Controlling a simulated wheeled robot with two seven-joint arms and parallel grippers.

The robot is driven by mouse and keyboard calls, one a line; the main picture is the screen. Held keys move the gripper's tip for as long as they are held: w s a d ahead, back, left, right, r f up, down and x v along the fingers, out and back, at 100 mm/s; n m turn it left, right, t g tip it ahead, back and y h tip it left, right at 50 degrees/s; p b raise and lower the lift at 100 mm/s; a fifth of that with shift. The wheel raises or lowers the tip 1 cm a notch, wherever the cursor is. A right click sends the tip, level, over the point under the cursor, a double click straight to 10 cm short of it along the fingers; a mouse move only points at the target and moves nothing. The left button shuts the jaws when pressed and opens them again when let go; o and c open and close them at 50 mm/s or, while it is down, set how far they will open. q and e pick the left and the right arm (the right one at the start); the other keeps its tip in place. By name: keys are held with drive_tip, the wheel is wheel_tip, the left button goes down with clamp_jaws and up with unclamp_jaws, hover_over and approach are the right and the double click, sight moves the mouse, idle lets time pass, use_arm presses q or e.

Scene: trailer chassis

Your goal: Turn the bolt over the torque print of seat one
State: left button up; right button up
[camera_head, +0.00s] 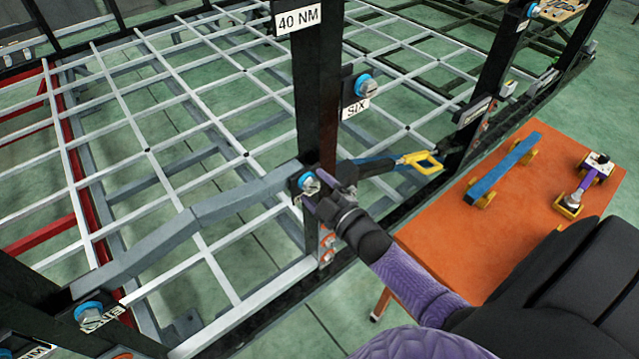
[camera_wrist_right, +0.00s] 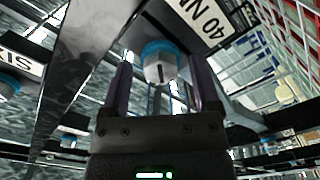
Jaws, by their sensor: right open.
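A bolt with a blue collar (camera_head: 308,182) sits on the black post at the end of a grey bar. A "40 NM" print (camera_head: 298,18) is on the same post, higher up. My right gripper (camera_head: 322,200) is at this bolt, coming from the lower right. In the right wrist view the silver bolt head (camera_wrist_right: 160,70), with a dark line on it, shows between the two fingers (camera_wrist_right: 165,90), with gaps on both sides. The gripper is open. The "40 NM" print (camera_wrist_right: 208,22) shows behind it. I cannot read a "one" label; the plate by the bolt is mostly hidden. My left gripper is not in view.
A bolt by a "SIX" label (camera_head: 356,107) is farther right, and another bolt (camera_head: 88,312) is at lower left. A yellow-handled tool (camera_head: 422,160) lies beyond my gripper. An orange table (camera_head: 480,245) holds a blue bar (camera_head: 503,168) and a purple tool (camera_head: 588,180).

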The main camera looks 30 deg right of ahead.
drive_tip(key=s, duration=0.9)
drive_tip(key=shift+s+d+p, duration=0.3)
drive_tip(key=shift+s+d, duration=0.1)
drive_tip(key=s+a+f+m+g+h+b, duration=0.1)
drive_tip(key=s+a+f+m+g+b, duration=0.25)
drive_tip(key=f, duration=1.15)
drive_tip(key=s+f+m+g+h+b, duration=0.15)
drive_tip(key=s+f+g+b, duration=0.45)
drive_tip(key=f, duration=0.8)
drive_tip(key=s+a+f+m+g+b, duration=0.1)
drive_tip(key=s+a+f+g+b, duration=0.1)
drive_tip(key=s+f, duration=0.6)
drive_tip(key=s+a+f+m+g+y+b, duration=0.1)
drive_tip(key=s+a+f+m+g+b, duration=0.1)
drive_tip(key=s+f+g+b, duration=0.3)
drive_tip(key=s+f+g, duration=0.1)
drive_tip(key=s+f, duration=0.2)
drive_tip(key=s, duration=0.2)
drive_tip(key=shift+s+a+b, duration=0.15)
drive_tip(key=shift+a+b, duration=0.1)
drive_tip(key=shift+b, duration=0.05)
